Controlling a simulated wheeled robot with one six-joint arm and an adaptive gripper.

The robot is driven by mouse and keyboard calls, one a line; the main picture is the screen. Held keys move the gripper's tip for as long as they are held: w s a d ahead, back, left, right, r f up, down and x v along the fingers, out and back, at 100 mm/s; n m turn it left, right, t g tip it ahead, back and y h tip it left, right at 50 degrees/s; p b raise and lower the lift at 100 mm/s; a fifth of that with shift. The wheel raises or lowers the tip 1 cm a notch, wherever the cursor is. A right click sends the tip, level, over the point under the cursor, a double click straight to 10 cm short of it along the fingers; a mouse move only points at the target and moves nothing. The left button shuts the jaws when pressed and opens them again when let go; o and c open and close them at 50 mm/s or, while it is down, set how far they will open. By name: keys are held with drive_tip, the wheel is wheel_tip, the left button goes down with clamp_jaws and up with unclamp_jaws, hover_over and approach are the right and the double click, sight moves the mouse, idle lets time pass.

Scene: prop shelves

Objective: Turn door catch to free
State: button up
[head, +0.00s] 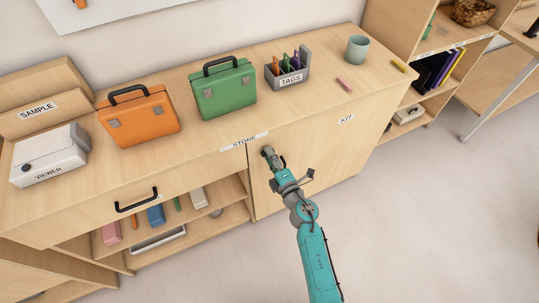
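The cabinet door (325,160) is a pale wood panel marked KIT, and it looks closed. My gripper (270,157) is at the door's upper left corner, just below the STORE label. A small grey part at its tip may be the door catch or a fingertip; I cannot tell which. The catch is not clearly visible behind the gripper, so its angle is hidden. The fingers are too small and overlapped to show whether they are open, shut or touching the catch.
An orange case (139,119), a green case (223,92), a TAGS holder (290,80) and a cup (357,48) stand on the cabinet top. A drawer handle (136,200) sticks out left of the door, above open shelves. The floor (420,225) at right is clear.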

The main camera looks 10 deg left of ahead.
drive_tip(key=shift+w+a, duration=0.3)
drive_tip(key=shift+w, duration=0.15)
clamp_jaws()
